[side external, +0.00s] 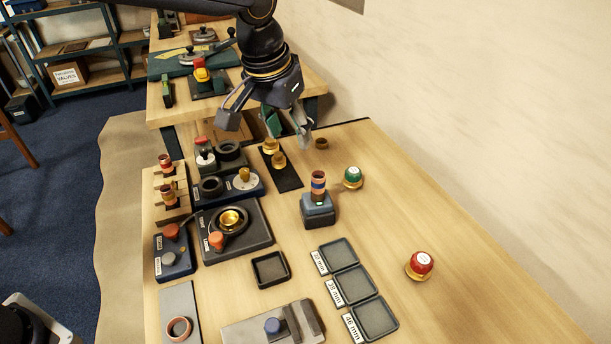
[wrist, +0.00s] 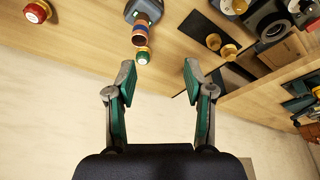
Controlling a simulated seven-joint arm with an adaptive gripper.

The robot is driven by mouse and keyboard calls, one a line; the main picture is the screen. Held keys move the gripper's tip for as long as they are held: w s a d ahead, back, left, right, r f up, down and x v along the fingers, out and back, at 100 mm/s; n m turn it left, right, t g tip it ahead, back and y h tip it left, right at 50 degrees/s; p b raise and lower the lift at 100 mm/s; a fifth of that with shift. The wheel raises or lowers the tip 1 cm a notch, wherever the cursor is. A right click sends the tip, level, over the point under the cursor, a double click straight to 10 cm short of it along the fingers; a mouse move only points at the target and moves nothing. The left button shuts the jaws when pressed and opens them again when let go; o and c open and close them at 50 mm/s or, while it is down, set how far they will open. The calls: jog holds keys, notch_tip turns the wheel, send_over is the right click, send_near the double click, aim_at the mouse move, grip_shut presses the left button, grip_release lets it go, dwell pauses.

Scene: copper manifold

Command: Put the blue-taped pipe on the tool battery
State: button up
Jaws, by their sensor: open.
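A short copper pipe with a dark blue tape band (side external: 318,183) stands upright on top of the tool battery (side external: 318,213), right of the table's middle. In the wrist view the same pipe (wrist: 140,35) shows at the top, with the grey-blue battery (wrist: 150,9) under it. My gripper (side external: 267,128) is open and empty, high over the far end of the table and apart from the pipe. In the wrist view my open fingers (wrist: 158,80) have nothing between them.
A green-topped fitting (side external: 353,177) stands close right of the battery, and a red-topped one (side external: 420,265) nearer the front. Brass fittings on a black mat (side external: 287,178) lie left of the battery. Labelled trays (side external: 348,283) sit in front. The right side of the table is mostly clear.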

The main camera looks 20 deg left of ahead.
jog(key=s+a+r, duration=0.5)
jog(key=a, duration=0.5)
jog(key=s+a+f+n+t, duration=0.1)
jog(key=s+a, duration=0.6)
jog(key=s, duration=0.3)
jog(key=s+a+f+n+t, duration=0.1)
jog(key=s+a, duration=0.6)
jog(key=s, duration=0.3)
jog(key=shift+f+y, duration=0.15)
jog(key=shift+y, duration=0.25)
